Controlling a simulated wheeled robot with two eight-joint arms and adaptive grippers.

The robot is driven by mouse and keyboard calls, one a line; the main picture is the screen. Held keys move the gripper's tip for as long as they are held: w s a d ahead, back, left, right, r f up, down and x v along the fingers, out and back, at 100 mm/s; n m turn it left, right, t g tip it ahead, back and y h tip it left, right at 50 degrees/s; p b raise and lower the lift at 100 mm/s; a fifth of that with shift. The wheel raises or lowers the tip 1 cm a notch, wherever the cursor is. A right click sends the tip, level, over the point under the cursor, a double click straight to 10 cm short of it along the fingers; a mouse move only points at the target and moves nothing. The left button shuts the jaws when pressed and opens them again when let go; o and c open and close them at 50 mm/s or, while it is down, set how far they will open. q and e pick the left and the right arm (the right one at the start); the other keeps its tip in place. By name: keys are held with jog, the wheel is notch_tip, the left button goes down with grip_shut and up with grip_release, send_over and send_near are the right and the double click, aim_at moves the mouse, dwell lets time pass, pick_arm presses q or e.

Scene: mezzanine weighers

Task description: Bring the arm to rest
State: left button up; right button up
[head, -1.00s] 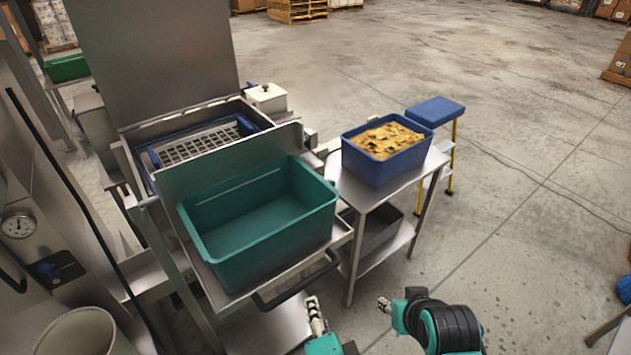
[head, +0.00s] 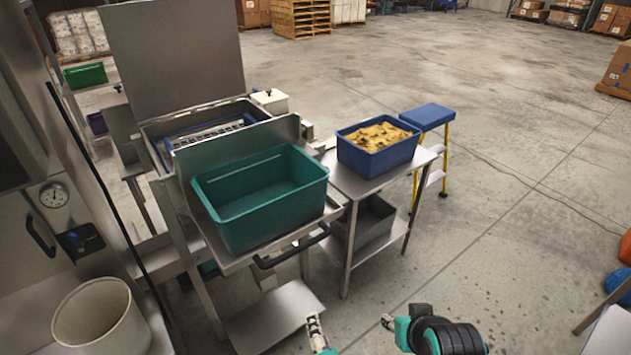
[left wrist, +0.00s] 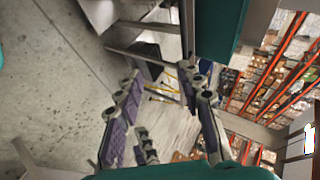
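My left gripper (head: 314,328) shows at the bottom edge of the head view, in front of the weigher's lower shelf in the picture. In the left wrist view the fingers of my left gripper (left wrist: 165,85) stand apart with nothing between them. My right gripper (head: 388,322) is at the bottom, a little right of the left one, with its arm folded beside it. Its fingers are too small to tell open from shut. I see nothing held in it.
A green tub (head: 225,215) sits on the steel weigher's front shelf. A blue tub (head: 365,166) of yellow pieces stands on a steel side table (head: 347,187). A blue-topped step stool (head: 427,116) is behind. A cream bin (head: 75,325) stands lower left. Open floor lies right.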

pick_arm(q)
jog(key=w+a+f+n+g+h, duration=0.1)
jog(key=w+a+f+n+g, duration=0.1)
jog(key=a+n, duration=0.4)
jog(key=w+a+f+n+g, duration=0.2)
jog(key=a+n, duration=0.5)
jog(key=a, duration=0.5)
jog(key=shift+w+a+f+h, duration=0.35)
jog(key=shift+w+f+h, duration=0.1)
jog(key=shift+w, duration=0.5)
